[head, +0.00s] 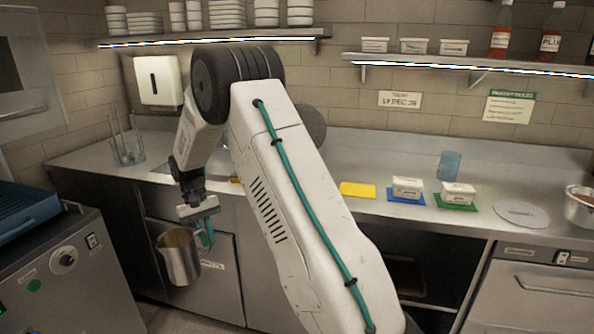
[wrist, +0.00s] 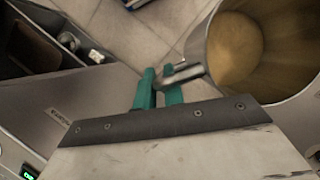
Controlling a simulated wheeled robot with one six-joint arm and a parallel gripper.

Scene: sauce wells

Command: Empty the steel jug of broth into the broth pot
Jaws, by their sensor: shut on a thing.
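The steel jug (head: 178,258) hangs off the floor in front of the counter in the head view, roughly upright. My gripper (head: 206,234) is beside it, with its teal fingers at the handle. In the wrist view the fingers of my gripper (wrist: 160,86) are shut on the jug's handle (wrist: 184,76). The jug (wrist: 288,97) is cut off by the right edge there, and tan broth (wrist: 236,48) shows inside it. A steel pan (head: 582,208) with reddish-brown contents is cut off at the right edge; I cannot tell whether it is the broth pot.
A steel counter (head: 330,172) runs along the wall. An appliance (head: 70,275) stands at the left.

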